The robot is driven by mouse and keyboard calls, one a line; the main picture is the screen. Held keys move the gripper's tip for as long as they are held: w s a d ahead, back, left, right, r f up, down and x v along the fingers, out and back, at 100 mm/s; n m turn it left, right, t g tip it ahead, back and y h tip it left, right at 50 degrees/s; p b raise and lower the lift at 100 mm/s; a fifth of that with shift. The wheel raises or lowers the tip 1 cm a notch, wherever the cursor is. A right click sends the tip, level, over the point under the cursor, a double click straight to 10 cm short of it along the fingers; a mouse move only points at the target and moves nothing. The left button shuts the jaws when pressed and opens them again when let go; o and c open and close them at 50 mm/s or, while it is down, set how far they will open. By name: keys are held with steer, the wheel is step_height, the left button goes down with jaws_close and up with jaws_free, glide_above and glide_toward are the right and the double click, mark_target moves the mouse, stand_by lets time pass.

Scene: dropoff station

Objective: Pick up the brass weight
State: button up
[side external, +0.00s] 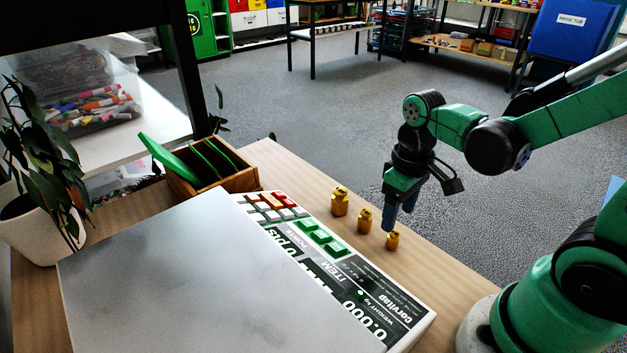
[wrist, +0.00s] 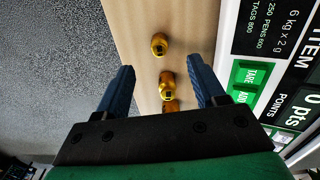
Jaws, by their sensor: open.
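Three brass weights stand in a row on the wooden table beside the scale. In the side view the largest (side external: 339,202) is at the back, a middle one (side external: 364,220) is between, and the smallest (side external: 392,240) is nearest the front. My gripper (side external: 398,212) is open and empty, pointing down above the smallest weight. In the wrist view one weight (wrist: 159,45) is beyond the fingertips. Another weight (wrist: 167,86) shows between the blue fingers of my gripper (wrist: 160,70), with a third (wrist: 171,106) partly hidden behind the gripper body. I cannot tell the depth between fingers and weights.
The scale (side external: 190,270), with its keypad and display panel, fills the table left of the weights. A wooden box with green cards (side external: 210,165) and a potted plant (side external: 40,200) are at the back left. Bare tabletop (side external: 300,175) lies behind the weights; the table edge is close on their right.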

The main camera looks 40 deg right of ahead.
mark_target(395, 233)
steer(key=shift+f, duration=2.85)
jaws_close()
